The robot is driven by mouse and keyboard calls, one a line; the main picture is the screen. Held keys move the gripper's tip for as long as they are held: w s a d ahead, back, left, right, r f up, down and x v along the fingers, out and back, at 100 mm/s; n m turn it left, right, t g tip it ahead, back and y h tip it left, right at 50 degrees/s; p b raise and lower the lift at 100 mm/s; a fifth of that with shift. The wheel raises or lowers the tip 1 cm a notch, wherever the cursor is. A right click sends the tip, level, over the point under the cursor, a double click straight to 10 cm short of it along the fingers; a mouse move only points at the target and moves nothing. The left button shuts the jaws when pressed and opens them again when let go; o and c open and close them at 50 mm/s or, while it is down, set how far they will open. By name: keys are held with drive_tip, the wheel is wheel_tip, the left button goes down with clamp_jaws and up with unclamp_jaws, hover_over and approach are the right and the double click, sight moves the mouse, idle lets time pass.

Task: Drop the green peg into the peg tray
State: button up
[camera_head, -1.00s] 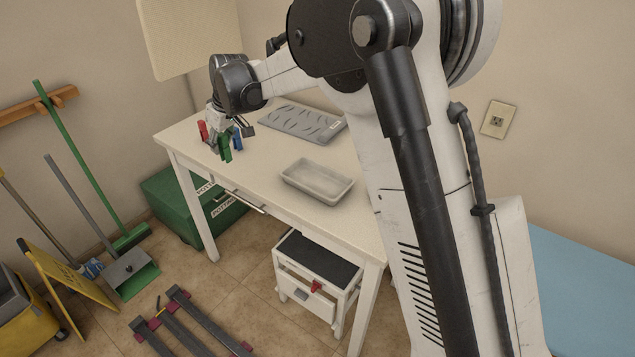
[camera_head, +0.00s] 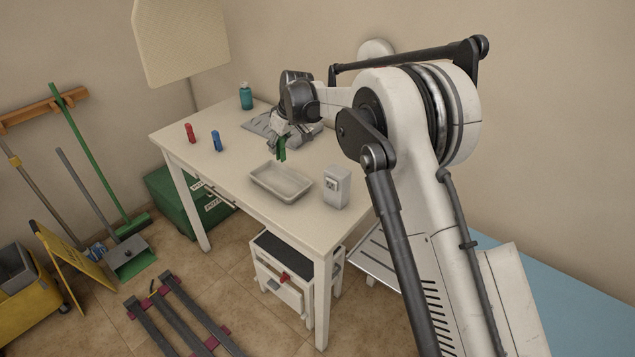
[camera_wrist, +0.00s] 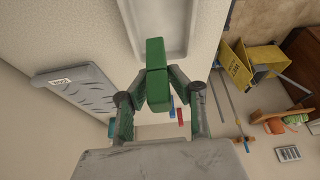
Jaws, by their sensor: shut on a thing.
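The green peg (camera_head: 281,149) is held in my gripper (camera_head: 281,142), which is shut on it above the table behind the tray. In the wrist view the green peg (camera_wrist: 156,82) sits between the two fingers. The peg tray, a shallow pale rectangular tray (camera_head: 268,188), stands empty on the table in front of and just below the peg. Part of the tray (camera_wrist: 183,28) shows at the top of the wrist view, beyond the peg's end. The peg is apart from the tray.
A red peg (camera_head: 190,133) and a blue peg (camera_head: 217,141) stand on the left of the white table (camera_head: 225,165). A teal bottle (camera_head: 246,97) stands at the back. A grey mat (camera_head: 256,127) lies behind the gripper. A white box (camera_head: 336,187) stands right of the tray.

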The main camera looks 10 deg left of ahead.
drive_tip(key=shift+d+f, duration=0.2)
drive_tip(key=shift+d, duration=0.1)
drive_tip(key=shift+b+x, duration=0.35)
drive_tip(key=shift+x, duration=0.6)
drive_tip(key=shift+d+f+b, duration=0.1)
drive_tip(key=shift+f+b, duration=0.2)
drive_tip(key=shift+f, duration=0.75)
drive_tip(key=shift+d+f+b, duration=0.15)
drive_tip(key=shift+f+b, duration=0.1)
drive_tip(key=shift+f, duration=0.8)
drive_tip(key=o, duration=0.9)
drive_tip(key=shift+r, duration=0.1)
drive_tip(key=v, duration=1.2)
